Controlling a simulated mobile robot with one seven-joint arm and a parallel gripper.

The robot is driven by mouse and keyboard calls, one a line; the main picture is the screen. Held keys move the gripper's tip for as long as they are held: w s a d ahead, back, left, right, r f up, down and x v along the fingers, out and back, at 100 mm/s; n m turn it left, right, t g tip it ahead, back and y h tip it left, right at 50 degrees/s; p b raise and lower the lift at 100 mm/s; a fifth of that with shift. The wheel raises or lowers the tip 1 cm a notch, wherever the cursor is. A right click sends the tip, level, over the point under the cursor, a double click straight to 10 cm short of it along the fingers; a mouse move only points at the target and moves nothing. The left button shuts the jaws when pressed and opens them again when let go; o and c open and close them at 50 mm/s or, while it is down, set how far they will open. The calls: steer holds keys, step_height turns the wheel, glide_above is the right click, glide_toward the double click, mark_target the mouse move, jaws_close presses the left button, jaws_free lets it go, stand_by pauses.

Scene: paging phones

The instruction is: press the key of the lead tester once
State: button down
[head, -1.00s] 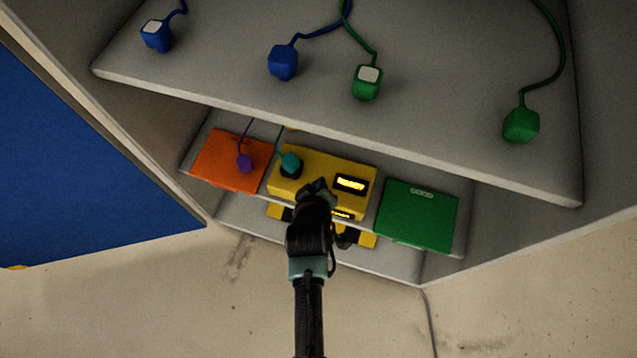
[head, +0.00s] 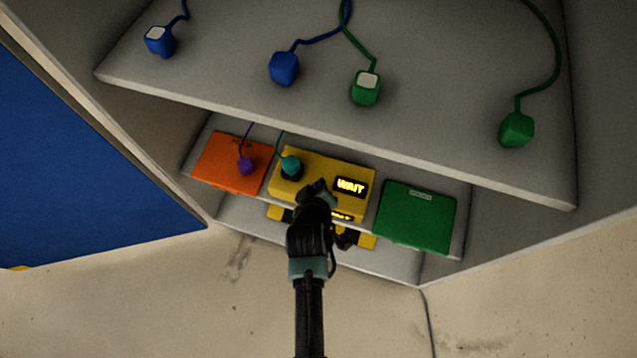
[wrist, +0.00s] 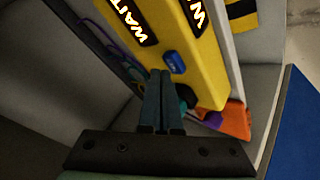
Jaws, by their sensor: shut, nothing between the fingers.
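The lead tester is a yellow box (head: 328,172) on the middle shelf, and its lit display (head: 350,187) reads WAIT. A teal plug (head: 291,165) sits at a dark socket on the tester's left. My gripper (wrist: 160,76) is shut and empty, its fingertips close below the key; I cannot tell whether they touch. In the head view my arm hides the key and the tester's lower front.
An orange case (head: 225,165) with a purple plug (head: 246,166) lies left of the tester, and a green case (head: 416,218) lies right. The upper shelf (head: 430,130) overhangs them, holding blue and green plugs on cords. Open floor lies in front.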

steer(key=shift+r, duration=0.3)
step_height(320, 180, up, 5)
steer(key=p, duration=0.5)
stand_by(0.9)
